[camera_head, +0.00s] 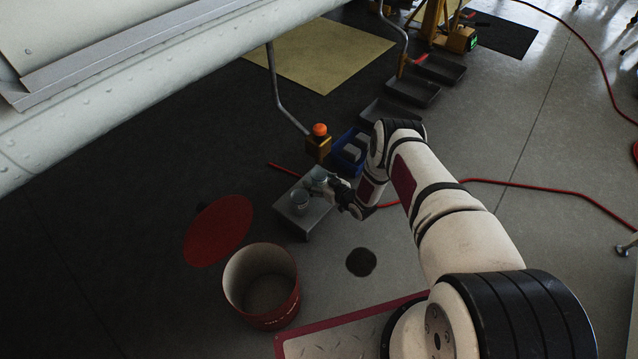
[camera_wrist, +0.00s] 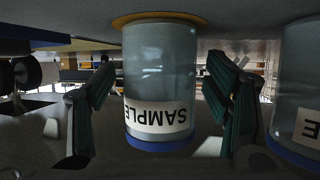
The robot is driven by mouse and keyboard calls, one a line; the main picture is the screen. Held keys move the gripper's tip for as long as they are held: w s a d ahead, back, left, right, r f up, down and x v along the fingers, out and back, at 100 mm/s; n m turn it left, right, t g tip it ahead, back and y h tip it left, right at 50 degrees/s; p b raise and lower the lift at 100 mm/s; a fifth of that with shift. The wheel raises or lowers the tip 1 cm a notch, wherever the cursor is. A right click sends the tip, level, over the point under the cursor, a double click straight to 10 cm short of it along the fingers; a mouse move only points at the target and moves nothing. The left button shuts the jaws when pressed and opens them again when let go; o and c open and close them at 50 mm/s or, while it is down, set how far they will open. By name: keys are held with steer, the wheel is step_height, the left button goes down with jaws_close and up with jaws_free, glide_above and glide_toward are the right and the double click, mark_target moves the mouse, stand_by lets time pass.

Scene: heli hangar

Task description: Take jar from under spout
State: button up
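A clear jar (camera_wrist: 158,75) with a white SAMPLE label fills the middle of the wrist view, which appears upside down. It has a blue rim and stands on a yellow-orange ring. In the head view the jar (camera_head: 321,176) is small and partly hidden by my gripper. My gripper (camera_wrist: 165,100) is open, with one dark green finger on each side of the jar. A gap shows between each finger and the jar. In the head view my gripper (camera_head: 325,187) is low over a small metal stand (camera_head: 312,222). The spout (camera_head: 318,147), a yellow fitting with an orange knob, is just behind the jar.
A second labelled jar (camera_wrist: 298,85) stands close beside; it also shows in the head view (camera_head: 300,198). A blue bin (camera_head: 349,152) is behind my gripper. An open red drum (camera_head: 262,285) and its lid (camera_head: 218,230) are at front left. A red hose (camera_head: 540,190) crosses the floor.

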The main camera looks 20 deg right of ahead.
steer(key=c, duration=1.2)
steer(key=shift+o, duration=0.2)
steer(key=shift+r, duration=0.1)
steer(key=shift+r+p, duration=1)
steer(key=shift+r, duration=0.4)
steer(key=s+d+p, duration=0.3)
steer(key=s, duration=0.5)
steer(key=s+d+p, duration=0.3)
steer(key=s+d, duration=0.1)
steer(key=s, duration=0.4)
steer(key=shift+s+r, duration=0.2)
steer(key=shift+r, duration=0.05)
steer(key=shift+s, duration=0.1)
stand_by(1.1)
